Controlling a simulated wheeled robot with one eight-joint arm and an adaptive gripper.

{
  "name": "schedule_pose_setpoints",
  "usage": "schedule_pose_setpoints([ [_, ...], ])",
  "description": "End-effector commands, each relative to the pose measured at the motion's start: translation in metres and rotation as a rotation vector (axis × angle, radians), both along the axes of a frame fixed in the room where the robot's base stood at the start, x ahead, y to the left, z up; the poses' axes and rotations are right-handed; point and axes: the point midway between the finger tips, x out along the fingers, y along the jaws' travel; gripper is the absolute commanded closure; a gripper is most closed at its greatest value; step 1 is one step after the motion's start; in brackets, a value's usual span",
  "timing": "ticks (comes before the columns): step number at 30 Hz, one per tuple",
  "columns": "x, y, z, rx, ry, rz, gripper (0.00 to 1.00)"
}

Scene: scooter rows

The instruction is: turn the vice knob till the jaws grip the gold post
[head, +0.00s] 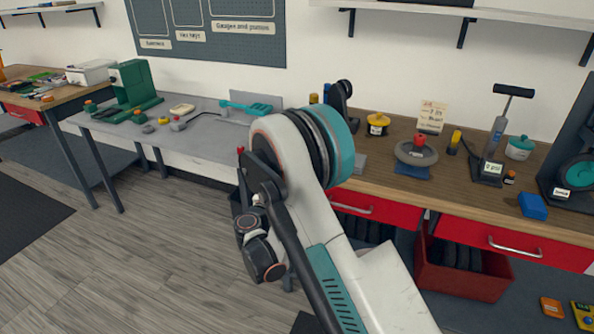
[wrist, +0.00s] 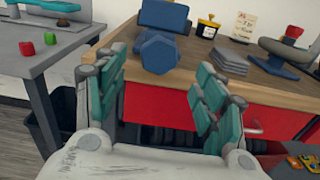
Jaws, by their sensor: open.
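A dark blue vice (wrist: 164,14) stands at the near left edge of the wooden bench in the wrist view. Its faceted blue knob (wrist: 158,52) faces me. In the head view the vice (head: 341,92) shows as a dark shape, partly behind my arm. A small gold piece (head: 313,98) beside it may be the gold post; I cannot tell how it sits against the jaws. My gripper (wrist: 161,67) is open and empty, its teal fingers spread either side of the knob in the picture. The knob appears ahead of the fingers, apart from them.
Grey plates (wrist: 250,63), a yellow pot (wrist: 207,27) and a grey ring with red knob (head: 416,151) stand right of the vice. A red drawer (wrist: 165,103) lies below the bench edge. A grey bench (head: 190,140) stands left, with bare floor in front.

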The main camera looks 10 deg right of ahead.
Motion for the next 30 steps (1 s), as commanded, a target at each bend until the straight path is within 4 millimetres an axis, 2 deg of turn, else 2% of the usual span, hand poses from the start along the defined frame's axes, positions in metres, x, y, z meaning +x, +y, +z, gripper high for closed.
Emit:
schedule_pose_setpoints([
  [6,0.034,-0.026,-0.002,0.000,0.000,-0.002,0.36],
  [12,0.054,-0.040,-0.001,0.001,0.001,0.000,0.36],
  [25,0.062,-0.045,0.000,0.001,0.001,0.001,0.36],
  [26,0.062,-0.045,0.000,0.001,0.001,0.001,0.40],
  [30,0.062,-0.044,0.000,0.001,0.001,0.001,0.72],
])
